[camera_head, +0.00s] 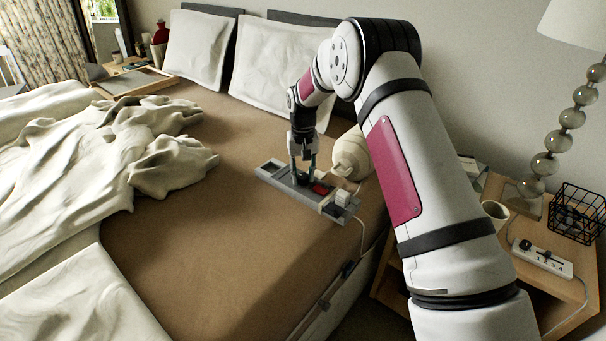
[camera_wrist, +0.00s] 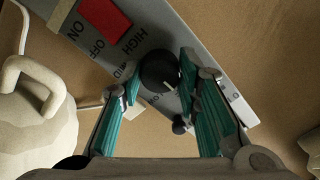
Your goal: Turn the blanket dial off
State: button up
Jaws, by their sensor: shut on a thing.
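A grey control panel (camera_head: 268,178) lies on the brown mattress. It also crosses the wrist view (camera_wrist: 218,90). Its round black dial (camera_wrist: 158,68) has a pale pointer mark facing down and right in that view. The labels "HIGH" and part of "MID" show beside the dial, and "ON" and "OFF" lie near a red switch (camera_wrist: 104,18). The red switch shows in the head view too (camera_head: 321,188). My gripper (camera_wrist: 160,78) has its teal fingers on either side of the dial, shut on it. In the head view my gripper (camera_head: 302,168) points down onto the panel.
A cream rounded vessel with a handle (camera_wrist: 38,105) stands close beside the panel, also in the head view (camera_head: 352,153). A small black knob (camera_wrist: 180,125) sits on the panel. A rumpled blanket (camera_head: 90,160) covers the bed's left. A nightstand (camera_head: 545,240) stands at right.

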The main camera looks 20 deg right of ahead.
aim_at(303, 176)
jog(key=shift+a, duration=0.1)
jog(key=o, duration=1.2)
notch_tip(303, 176, up, 12)
